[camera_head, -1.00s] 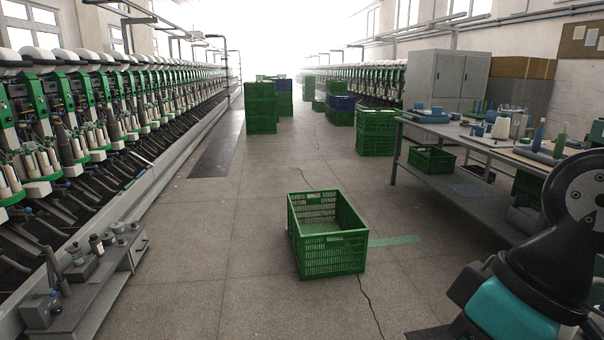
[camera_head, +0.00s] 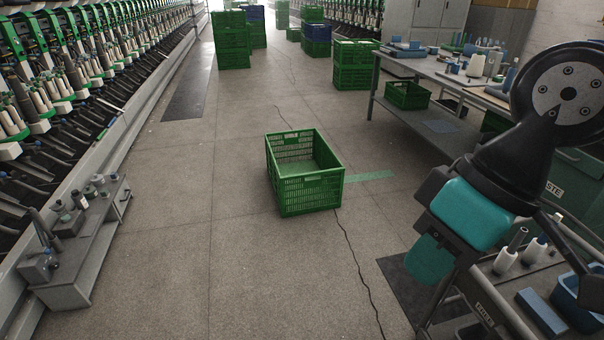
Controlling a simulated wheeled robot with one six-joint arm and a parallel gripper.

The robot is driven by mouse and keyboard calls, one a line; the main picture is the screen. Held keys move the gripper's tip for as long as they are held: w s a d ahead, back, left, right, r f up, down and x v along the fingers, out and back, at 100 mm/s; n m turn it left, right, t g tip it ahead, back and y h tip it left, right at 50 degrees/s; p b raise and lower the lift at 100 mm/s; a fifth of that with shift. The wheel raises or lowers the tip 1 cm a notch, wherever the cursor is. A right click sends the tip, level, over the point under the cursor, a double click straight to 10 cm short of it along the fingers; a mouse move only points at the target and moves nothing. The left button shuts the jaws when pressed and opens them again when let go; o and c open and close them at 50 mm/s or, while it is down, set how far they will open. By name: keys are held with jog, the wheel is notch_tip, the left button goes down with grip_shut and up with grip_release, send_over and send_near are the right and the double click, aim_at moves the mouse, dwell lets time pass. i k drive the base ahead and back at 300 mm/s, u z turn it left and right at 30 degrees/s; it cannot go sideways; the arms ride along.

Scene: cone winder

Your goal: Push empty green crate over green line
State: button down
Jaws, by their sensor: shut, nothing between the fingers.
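The green crate (camera_head: 308,189) stands upright on the floor near the middle of the view. It has slotted walls, and no contents show inside it. The green line (camera_head: 370,176) is a short, pale strip on the floor, visible just right of the crate. The crate hides any part of the line behind it, so I cannot tell how far it runs under or past the crate. My black and teal arm (camera_head: 475,208) is at the right, apart from the crate. My gripper's fingers do not show.
A workbench (camera_head: 440,120) with bobbins and a green crate below stands right. A cart (camera_head: 520,290) with cones and a blue bin is at front right. Winding machines and a low bench (camera_head: 85,240) line the left. Crate stacks (camera_head: 231,42) stand behind. Floor left of the crate is clear.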

aim_at(315, 184)
jog(key=u, duration=0.75)
jog(key=i, duration=6.25)
jog(key=z, duration=3.35)
